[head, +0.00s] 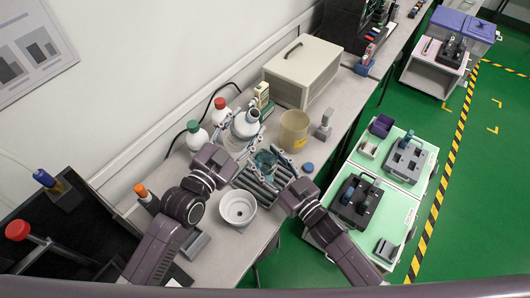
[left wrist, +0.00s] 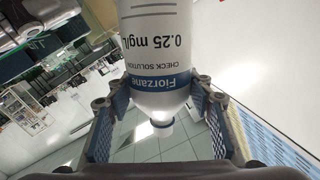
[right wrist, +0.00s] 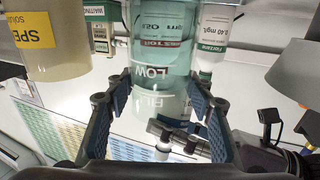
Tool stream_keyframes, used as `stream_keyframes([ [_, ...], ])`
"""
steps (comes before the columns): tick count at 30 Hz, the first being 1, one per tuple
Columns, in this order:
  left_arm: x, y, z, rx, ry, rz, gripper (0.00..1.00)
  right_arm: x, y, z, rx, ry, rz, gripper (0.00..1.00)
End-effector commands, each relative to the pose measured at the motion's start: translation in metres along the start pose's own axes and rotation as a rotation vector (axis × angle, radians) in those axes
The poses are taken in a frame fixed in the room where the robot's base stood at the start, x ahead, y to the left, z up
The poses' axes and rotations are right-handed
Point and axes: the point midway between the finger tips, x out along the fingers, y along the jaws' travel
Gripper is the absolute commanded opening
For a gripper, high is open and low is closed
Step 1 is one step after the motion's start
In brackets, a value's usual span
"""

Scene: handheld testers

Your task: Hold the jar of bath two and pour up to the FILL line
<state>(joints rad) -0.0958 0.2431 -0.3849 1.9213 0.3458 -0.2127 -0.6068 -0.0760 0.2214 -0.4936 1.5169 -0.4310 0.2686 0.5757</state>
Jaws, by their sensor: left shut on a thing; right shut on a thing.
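My left gripper (head: 238,138) is shut on a white bottle (head: 243,126). In the left wrist view the bottle (left wrist: 158,40) has a blue band and reads "Fiorzane", "CHECK SOLUTION" and "0.25 mg/L"; its narrow neck points to the bottom of that picture. My right gripper (head: 275,172) is shut on a clear jar (head: 264,160) with teal liquid. In the right wrist view the jar (right wrist: 160,60) shows a LOW mark, with lettering that looks like FILL beyond it. The bottle is held close beside the jar in the head view. I cannot tell whether liquid flows.
A yellowish container (head: 294,130) with a yellow label stands right of the jar. A red-capped bottle (head: 220,110) and a green-capped bottle (head: 196,136) stand by the wall. A white bowl (head: 238,207) sits in front. A beige case (head: 302,72) stands behind.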

Motion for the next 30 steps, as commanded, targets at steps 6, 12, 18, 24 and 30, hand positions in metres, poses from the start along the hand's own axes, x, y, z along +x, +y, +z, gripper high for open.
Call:
stream_keyframes([
  [6, -0.001, 0.0, -0.023, -0.216, 0.005, 0.009, 0.06, 0.0, 0.0, 0.0, 0.0, 0.0, 0.0, 0.25],
  [12, -0.001, 0.002, -0.031, -0.3, 0.003, 0.017, 0.06, 0.0, 0.0, 0.0, 0.0, 0.0, 0.0, 0.25],
  [18, -0.002, -0.005, -0.045, -0.298, 0.005, 0.016, 0.06, 0.0, -0.001, 0.0, 0.0, 0.001, -0.001, 0.25],
  [24, -0.003, -0.015, -0.063, -0.294, 0.006, 0.015, 0.06, 0.0, 0.0, 0.0, 0.001, 0.001, -0.001, 0.25],
  [30, -0.004, -0.021, -0.074, -0.293, 0.004, 0.013, 0.06, 0.0, 0.0, -0.001, 0.001, 0.001, -0.001, 0.25],
])
